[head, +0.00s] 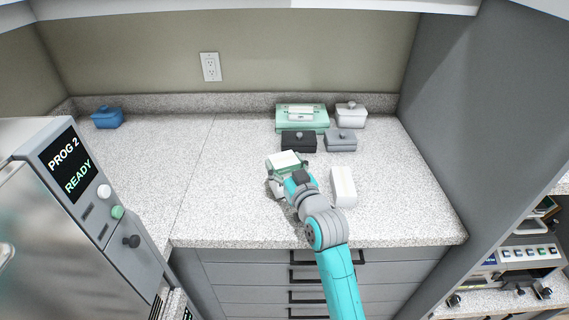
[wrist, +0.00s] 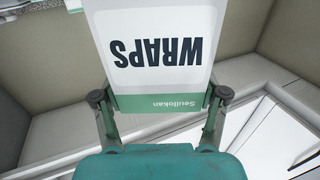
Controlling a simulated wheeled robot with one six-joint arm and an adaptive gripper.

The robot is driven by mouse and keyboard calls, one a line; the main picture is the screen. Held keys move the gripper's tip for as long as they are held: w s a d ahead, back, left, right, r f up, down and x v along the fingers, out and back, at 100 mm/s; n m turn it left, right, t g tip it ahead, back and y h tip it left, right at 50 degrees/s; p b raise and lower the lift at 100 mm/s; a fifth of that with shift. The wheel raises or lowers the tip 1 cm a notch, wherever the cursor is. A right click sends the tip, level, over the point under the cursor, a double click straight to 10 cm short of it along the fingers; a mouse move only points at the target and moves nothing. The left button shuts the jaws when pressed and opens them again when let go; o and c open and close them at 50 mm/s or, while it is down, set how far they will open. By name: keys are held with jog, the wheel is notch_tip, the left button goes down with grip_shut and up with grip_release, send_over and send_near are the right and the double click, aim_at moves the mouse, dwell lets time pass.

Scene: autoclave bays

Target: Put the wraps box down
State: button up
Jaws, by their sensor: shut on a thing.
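The wraps box (wrist: 155,50) is white with a green band, and its "WRAPS" print appears upside down in the wrist view. My gripper (wrist: 158,98) is shut on it, with one finger at each side of the box. In the head view the box (head: 285,159) shows as a white and green top at the end of my arm, over the middle of the speckled counter (head: 235,205). My gripper (head: 288,172) covers part of it there. I cannot tell whether the box's underside touches the counter.
Close behind the box stand a black box (head: 298,142) and a grey box (head: 341,141). Farther back are a green case (head: 288,121) and a light lidded box (head: 351,117). A white carton (head: 343,187) stands just right of my gripper. The counter's left part is mostly clear, beside the autoclave (head: 95,210).

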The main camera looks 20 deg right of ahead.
jog(key=shift+f, duration=0.3)
jog(key=shift+f, duration=0.45)
jog(key=o, duration=1.4)
jog(key=shift+s+f, duration=0.1)
jog(key=shift+f, duration=0.05)
jog(key=shift+r, duration=0.5)
jog(key=s, duration=0.8)
jog(key=s+d, duration=0.1)
jog(key=s, duration=0.2)
jog(key=shift+s+r, duration=0.4)
